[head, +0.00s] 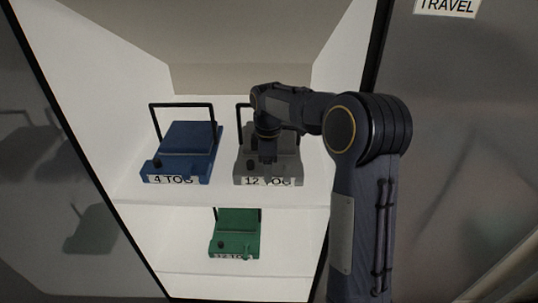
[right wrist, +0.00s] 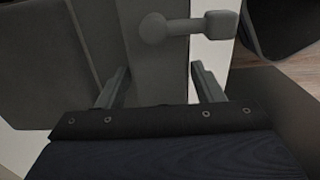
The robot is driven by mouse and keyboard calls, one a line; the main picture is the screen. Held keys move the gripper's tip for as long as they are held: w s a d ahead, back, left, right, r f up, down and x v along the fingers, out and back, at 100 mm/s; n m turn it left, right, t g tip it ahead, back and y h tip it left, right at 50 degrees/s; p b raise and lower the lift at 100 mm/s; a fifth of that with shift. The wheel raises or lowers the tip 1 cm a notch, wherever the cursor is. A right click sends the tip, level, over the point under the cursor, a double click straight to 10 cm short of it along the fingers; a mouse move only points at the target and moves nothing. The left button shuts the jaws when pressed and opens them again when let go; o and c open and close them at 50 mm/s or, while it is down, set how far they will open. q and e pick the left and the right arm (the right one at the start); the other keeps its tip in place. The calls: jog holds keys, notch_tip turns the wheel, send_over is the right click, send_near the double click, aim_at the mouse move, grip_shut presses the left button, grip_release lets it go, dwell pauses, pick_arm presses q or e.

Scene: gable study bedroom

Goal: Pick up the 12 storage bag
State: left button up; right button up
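The grey storage bag (head: 284,165) labelled "12 TOG" stands on the upper white shelf, with a black loop handle (head: 240,113) partly hidden behind my right arm. My right gripper (head: 267,156) points down in front of and over this bag and hides part of it. In the right wrist view its two fingers (right wrist: 160,82) are spread apart, with a grey surface (right wrist: 155,60), likely the bag, beyond and between them. A grey knob-like piece (right wrist: 185,28) shows just past the fingertips. I cannot tell whether the fingers touch the bag. My left gripper is not in view.
A blue bag (head: 188,145) labelled "4 TOG" stands left of the grey one on the same shelf (head: 225,196). A green bag (head: 237,228), its label partly unreadable, stands on the shelf below. White side walls bound the compartment. A "TRAVEL" sign (head: 447,5) is at upper right.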

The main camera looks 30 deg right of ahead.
jog(key=c, duration=1)
jog(key=shift+c, duration=0.4)
jog(key=shift+w+r, duration=0.1)
jog(key=shift+r, duration=0.05)
